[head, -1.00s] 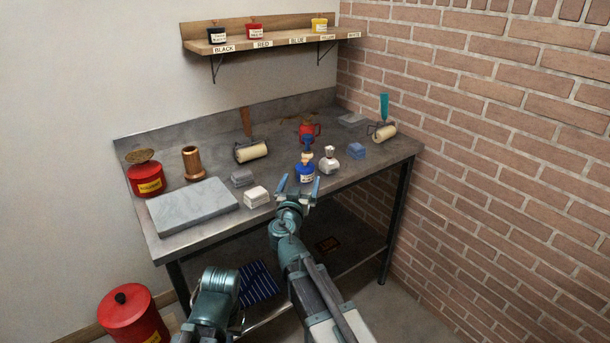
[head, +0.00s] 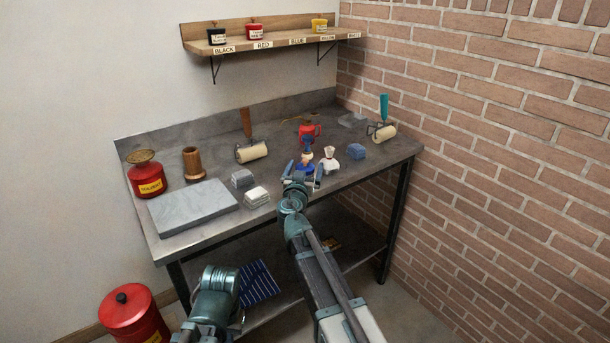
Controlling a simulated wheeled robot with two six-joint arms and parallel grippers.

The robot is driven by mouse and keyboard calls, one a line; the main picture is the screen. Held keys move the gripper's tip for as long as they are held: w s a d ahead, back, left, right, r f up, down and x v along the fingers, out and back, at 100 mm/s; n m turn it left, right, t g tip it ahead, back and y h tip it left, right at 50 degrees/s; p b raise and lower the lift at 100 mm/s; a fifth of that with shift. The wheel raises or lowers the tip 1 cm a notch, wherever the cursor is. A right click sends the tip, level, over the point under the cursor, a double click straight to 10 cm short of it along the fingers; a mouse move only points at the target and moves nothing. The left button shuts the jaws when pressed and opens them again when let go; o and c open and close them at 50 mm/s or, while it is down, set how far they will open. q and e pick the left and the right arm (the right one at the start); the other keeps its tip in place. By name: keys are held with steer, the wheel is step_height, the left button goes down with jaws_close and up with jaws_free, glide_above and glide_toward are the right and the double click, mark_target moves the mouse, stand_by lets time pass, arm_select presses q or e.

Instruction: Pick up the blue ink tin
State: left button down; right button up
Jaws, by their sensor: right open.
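The blue ink tin (head: 306,168) stands on the bench near its front edge, with something pale and brown showing at its top. My right gripper (head: 304,175) is open at the tin, with one finger on the left side and the other on the right front. The gripper partly hides the tin's lower part, and I cannot tell whether the fingers touch it. My left arm shows at the bottom, but its gripper is not in view.
A white-topped bottle (head: 329,160) stands close right of the tin, and a red can (head: 308,132) behind it. A grey slab (head: 193,207) covers the bench's left front. The wall shelf (head: 275,40) holds black, red and yellow tins.

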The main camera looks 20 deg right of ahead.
steer(key=shift+c, duration=0.2)
jaws_close()
arm_select(q)
steer(key=shift+r, duration=0.15)
arm_select(e)
steer(key=shift+r, duration=0.15)
